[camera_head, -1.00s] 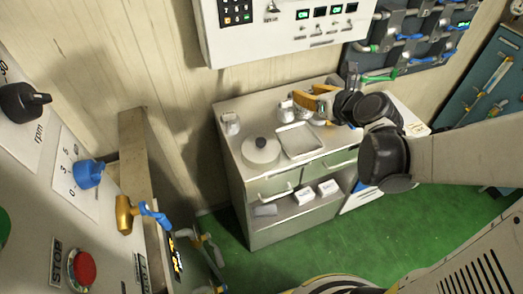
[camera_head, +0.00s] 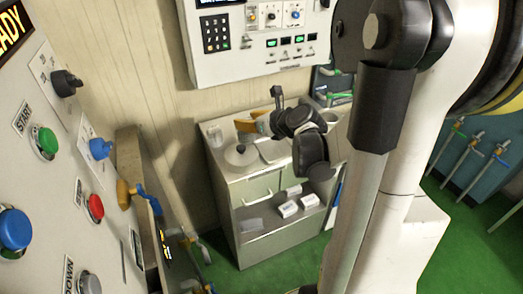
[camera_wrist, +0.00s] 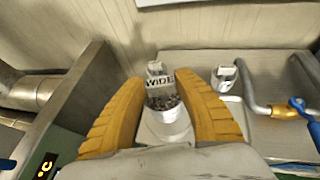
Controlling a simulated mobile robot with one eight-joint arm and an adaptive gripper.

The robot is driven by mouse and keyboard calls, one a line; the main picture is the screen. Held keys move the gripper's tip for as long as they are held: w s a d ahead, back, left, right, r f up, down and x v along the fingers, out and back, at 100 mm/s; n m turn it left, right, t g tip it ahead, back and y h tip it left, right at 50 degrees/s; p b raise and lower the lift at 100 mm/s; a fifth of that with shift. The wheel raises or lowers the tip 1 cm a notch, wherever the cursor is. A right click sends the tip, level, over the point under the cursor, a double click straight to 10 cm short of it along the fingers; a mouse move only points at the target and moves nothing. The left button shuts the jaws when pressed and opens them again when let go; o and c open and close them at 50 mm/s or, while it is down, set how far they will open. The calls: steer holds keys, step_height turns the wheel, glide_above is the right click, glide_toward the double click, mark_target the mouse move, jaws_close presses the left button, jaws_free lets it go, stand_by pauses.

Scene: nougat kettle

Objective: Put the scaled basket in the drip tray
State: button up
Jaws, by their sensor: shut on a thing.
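My gripper (camera_wrist: 163,80) has its yellow fingers on either side of a small white basket (camera_wrist: 168,112) in the wrist view. The basket holds dark grey bits and bears the label "WIDE"; my gripper is shut on it. In the head view my gripper (camera_head: 247,126) is over the back of the cabinet top, and the basket cannot be made out there. A shallow pale square tray (camera_head: 271,151), seemingly the drip tray, lies on the cabinet top to the right of a round white lid-like disc. My arm partly hides this tray.
The round disc (camera_head: 240,156) has a dark knob. Another small white container (camera_wrist: 225,76) stands to the right in the wrist view, near a pipe with a blue handle (camera_wrist: 298,104). The cabinet (camera_head: 262,190) has white boxes (camera_head: 287,209) on its lower shelf.

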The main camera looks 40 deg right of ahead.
steer(key=s+d+m+h, duration=0.1)
steer(key=s+d+h, duration=0.1)
steer(key=s+d, duration=0.5)
steer(key=s+d+m+h, duration=0.1)
steer(key=s+d+m, duration=0.1)
steer(key=d, duration=0.9)
steer(key=shift+w+a+f+b, duration=0.85)
steer(key=shift+w+f+b, duration=0.3)
steer(key=shift+w+f, duration=0.65)
steer(key=shift+w+a+f+b, duration=0.85)
steer(key=shift+w+f+b, duration=0.45)
steer(key=shift+f, duration=0.85)
steer(key=shift+w+a+f+b, duration=0.85)
steer(key=shift+w+f+b, duration=0.2)
steer(key=shift+w+f, duration=0.75)
steer(key=shift+s+f, duration=0.15)
steer(key=shift+f, duration=0.05)
steer(key=shift+f, duration=0.2)
steer(key=o, duration=1.1)
steer(key=shift+r, duration=0.1)
